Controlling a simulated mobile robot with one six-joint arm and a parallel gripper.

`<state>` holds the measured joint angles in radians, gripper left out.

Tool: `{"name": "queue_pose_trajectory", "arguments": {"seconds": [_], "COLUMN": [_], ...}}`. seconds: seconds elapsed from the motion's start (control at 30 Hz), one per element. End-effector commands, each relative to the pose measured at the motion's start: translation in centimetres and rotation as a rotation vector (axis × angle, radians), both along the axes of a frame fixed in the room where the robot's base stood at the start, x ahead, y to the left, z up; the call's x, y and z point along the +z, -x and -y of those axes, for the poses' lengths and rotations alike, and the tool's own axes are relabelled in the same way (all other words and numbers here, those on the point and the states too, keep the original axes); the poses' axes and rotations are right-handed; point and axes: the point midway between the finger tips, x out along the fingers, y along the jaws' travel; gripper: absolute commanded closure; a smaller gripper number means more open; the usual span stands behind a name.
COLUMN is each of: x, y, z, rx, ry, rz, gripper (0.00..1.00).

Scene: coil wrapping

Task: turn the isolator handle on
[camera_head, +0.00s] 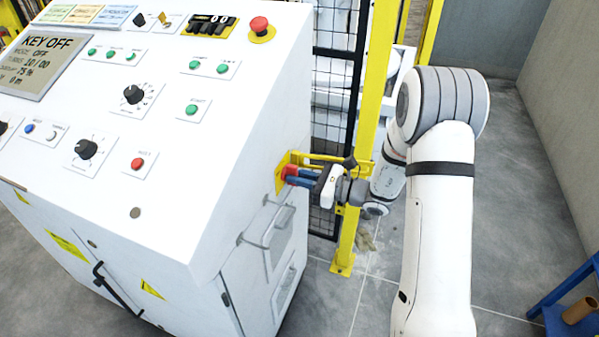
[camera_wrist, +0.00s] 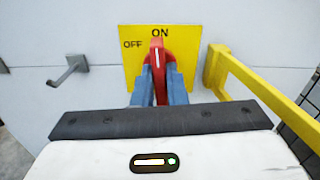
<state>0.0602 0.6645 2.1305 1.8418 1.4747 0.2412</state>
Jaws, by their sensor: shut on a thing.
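The isolator handle (camera_wrist: 157,60) is red with a white line and sits on a yellow plate (camera_wrist: 188,45) marked ON at the top and OFF at the left. In the wrist view its white line points up, close to the ON mark. My gripper (camera_wrist: 158,78) has its two blue fingers on either side of the handle, shut on it. In the head view my gripper (camera_head: 298,178) reaches the side of the white cabinet from the right. The handle (camera_head: 289,172) shows there only as a small red patch, mostly hidden by the fingers.
A yellow bracket (camera_wrist: 235,75) stands out just right of the plate. A grey handle (camera_wrist: 70,70) sticks out at the left. The white cabinet (camera_head: 200,150) carries buttons, knobs and a screen reading KEY OFF. A yellow post (camera_head: 372,110) and mesh fence stand close behind my gripper.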

Motion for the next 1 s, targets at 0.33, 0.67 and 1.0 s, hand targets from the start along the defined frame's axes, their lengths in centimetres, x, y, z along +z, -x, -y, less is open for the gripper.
{"name": "queue_pose_trajectory", "arguments": {"seconds": [0.33, 0.67, 1.0], "x": [-0.09, -0.15, -0.09], "y": [0.07, 0.08, 0.03], "z": [-0.02, -0.02, 0.0], "rx": [0.001, 0.001, 0.001], "ry": [-0.033, -0.036, -0.036], "rz": [-0.097, -0.105, -0.103], "gripper": [1.0, 1.0, 0.71]}}
